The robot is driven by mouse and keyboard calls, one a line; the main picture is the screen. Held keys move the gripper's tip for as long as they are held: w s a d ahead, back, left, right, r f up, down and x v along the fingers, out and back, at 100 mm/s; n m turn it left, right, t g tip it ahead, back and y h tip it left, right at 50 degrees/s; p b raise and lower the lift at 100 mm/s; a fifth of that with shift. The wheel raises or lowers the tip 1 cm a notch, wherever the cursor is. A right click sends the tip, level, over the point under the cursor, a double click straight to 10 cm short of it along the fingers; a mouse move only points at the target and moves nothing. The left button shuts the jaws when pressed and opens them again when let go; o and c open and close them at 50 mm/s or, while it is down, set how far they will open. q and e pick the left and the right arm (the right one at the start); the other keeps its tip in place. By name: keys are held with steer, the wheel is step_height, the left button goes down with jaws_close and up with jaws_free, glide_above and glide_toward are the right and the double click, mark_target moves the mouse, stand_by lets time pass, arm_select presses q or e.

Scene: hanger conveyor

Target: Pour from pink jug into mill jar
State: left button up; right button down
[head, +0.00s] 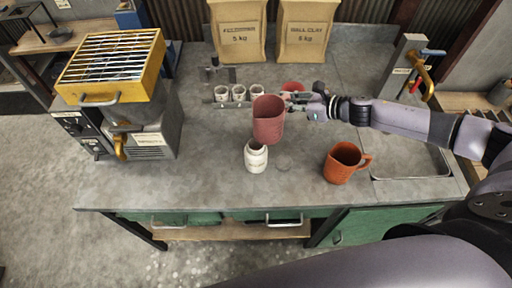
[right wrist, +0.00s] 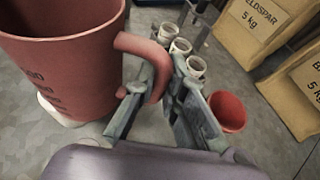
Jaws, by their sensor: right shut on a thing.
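The pink jug (head: 269,121) is held in the air above the worktop, close over the white mill jar (head: 256,157). My right gripper (head: 304,104) is shut on the jug's handle, which shows in the right wrist view (right wrist: 150,55). The jug looks nearly upright, and its inside is in shadow, so its contents cannot be told. The mill jar stands upright with its round mouth partly under the jug's lower left side. In the right wrist view the jar (right wrist: 62,112) is mostly hidden behind the jug. My left gripper is in neither view.
An orange jug (head: 345,163) stands at the right, near the grey sink (head: 410,161). Several white cups (head: 238,93) sit in a rack behind. A red bowl (head: 292,87) is behind my gripper. Two paper sacks (head: 237,30) stand at the back. A yellow-topped machine (head: 115,70) is at left.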

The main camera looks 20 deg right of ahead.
mark_target(288, 95)
steer(key=shift+a, duration=0.1)
steer(key=shift+r, duration=0.2)
step_height(288, 95, up, 3)
steer(key=p, duration=0.3)
steer(key=shift+f, duration=0.15)
stand_by(0.3)
